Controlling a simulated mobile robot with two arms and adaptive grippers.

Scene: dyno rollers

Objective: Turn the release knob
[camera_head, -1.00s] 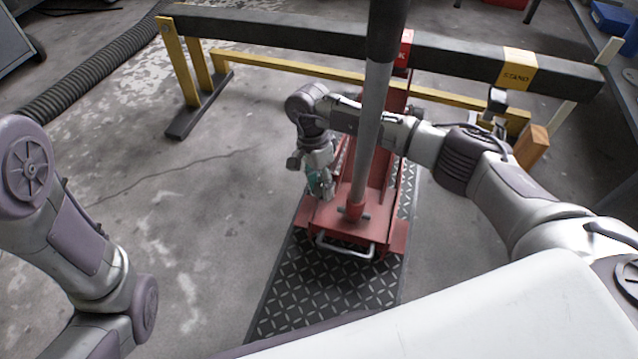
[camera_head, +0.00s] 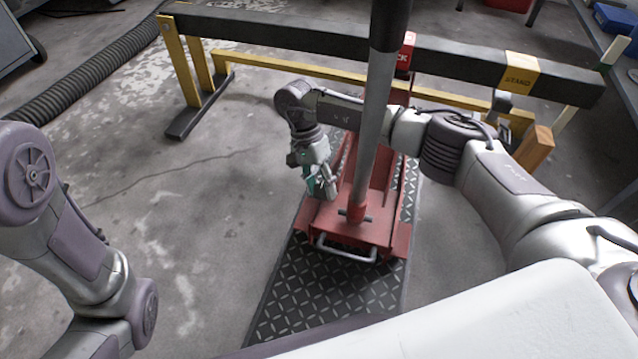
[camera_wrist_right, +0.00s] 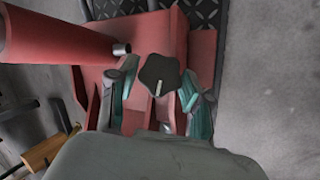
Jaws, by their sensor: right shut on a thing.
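The release knob (camera_wrist_right: 158,73) is dark and lobed with a pale mark, on the red floor jack (camera_wrist_right: 168,36) in the right wrist view. My right gripper (camera_wrist_right: 158,94) is shut on it, with one teal-lined finger on each side. In the head view the right gripper (camera_head: 322,187) reaches down at the left side of the red jack (camera_head: 376,232), beside the foot of its long handle (camera_head: 372,125). The knob cannot be made out there. Of my left arm only links show at the left; its gripper is out of view.
The jack stands on a dark diamond-plate mat (camera_head: 310,300). Behind it runs a black beam (camera_head: 285,32) on yellow stands (camera_head: 190,65), with a wooden block (camera_head: 534,148) near its right end. A ribbed hose (camera_head: 85,72) lies at the back left. The floor on the left is clear.

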